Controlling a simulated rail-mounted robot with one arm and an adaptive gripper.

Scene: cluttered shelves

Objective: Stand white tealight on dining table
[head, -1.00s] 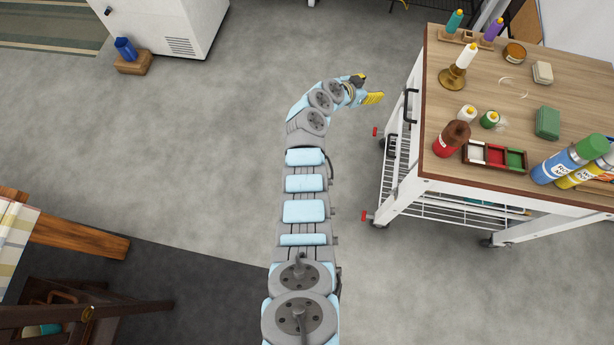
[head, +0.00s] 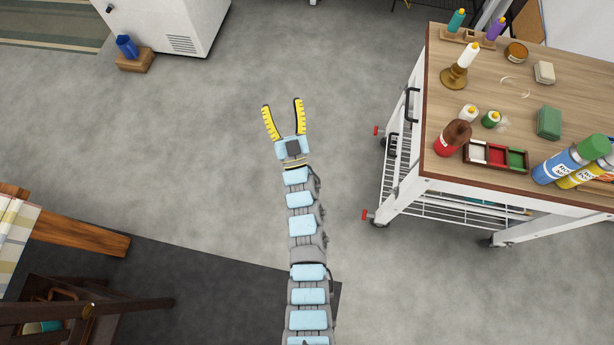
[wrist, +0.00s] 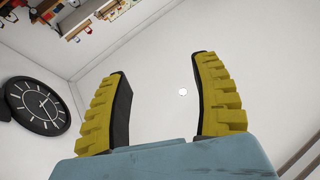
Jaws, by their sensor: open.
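My gripper (head: 284,103) is open and empty above the bare floor, left of the wood-topped trolley. In the wrist view its two yellow fingers (wrist: 160,100) are spread wide with nothing between them. A small white candle with a yellow tip, which looks like the white tealight (head: 467,113), stands on the trolley top beside a similar green one (head: 491,119). A wooden table (head: 80,237) with a striped cloth, likely the dining table, shows in part at the left edge; most of it is out of view.
The trolley top (head: 445,95) also holds a white candle in a brass holder (head: 453,79), a red bottle (head: 452,138), a divided tray (head: 496,157) and spray cans (head: 572,160). A dark chair (head: 90,312) stands lower left. The middle floor is clear.

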